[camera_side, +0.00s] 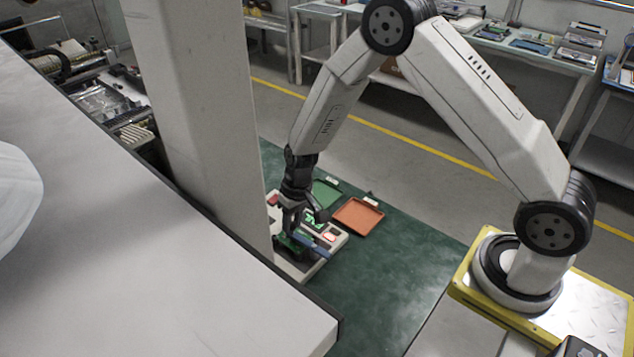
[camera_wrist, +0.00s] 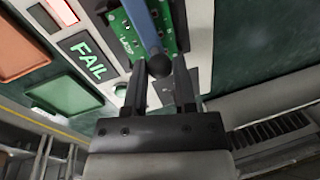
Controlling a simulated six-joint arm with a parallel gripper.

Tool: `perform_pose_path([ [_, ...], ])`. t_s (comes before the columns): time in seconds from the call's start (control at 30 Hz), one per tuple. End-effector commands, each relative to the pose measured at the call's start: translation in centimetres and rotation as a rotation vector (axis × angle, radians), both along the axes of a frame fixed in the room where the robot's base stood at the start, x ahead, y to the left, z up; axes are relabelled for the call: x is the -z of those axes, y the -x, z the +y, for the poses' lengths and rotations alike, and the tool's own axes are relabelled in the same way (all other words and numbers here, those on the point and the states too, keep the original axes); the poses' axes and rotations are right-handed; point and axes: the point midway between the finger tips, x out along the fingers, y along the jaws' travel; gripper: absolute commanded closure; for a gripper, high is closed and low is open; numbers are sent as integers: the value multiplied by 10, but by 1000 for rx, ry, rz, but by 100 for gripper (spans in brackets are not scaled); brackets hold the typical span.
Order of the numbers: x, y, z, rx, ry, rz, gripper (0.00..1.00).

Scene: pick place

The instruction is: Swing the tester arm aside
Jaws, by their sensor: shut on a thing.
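The tester (camera_side: 332,243) is a pale box on the green table in the side view, partly hidden by a grey column. In the wrist view its screen (camera_wrist: 88,57) reads FAIL in green. A green circuit board (camera_wrist: 120,36) lies on it. The blue tester arm (camera_wrist: 143,24) crosses over the board and ends in a dark round knob (camera_wrist: 158,66). My gripper (camera_wrist: 160,78) is shut on this knob, one finger on each side. In the side view my gripper (camera_side: 292,226) points down at the tester, beside the blue bar (camera_side: 312,243).
A green tray (camera_side: 326,193) and an orange tray (camera_side: 358,217) lie behind the tester. The table's right part (camera_side: 395,265) is clear. The grey column (camera_side: 205,110) and a pale surface (camera_side: 150,250) stand close at the left.

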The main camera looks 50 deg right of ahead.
Motion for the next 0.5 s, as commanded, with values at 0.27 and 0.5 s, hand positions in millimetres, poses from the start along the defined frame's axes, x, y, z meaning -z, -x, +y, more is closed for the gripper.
perform_pose_path([
  [0.27,-1,1,12,-169,-1,1,100],
  [0.5,-1,5,25,-384,-1,1,100],
])
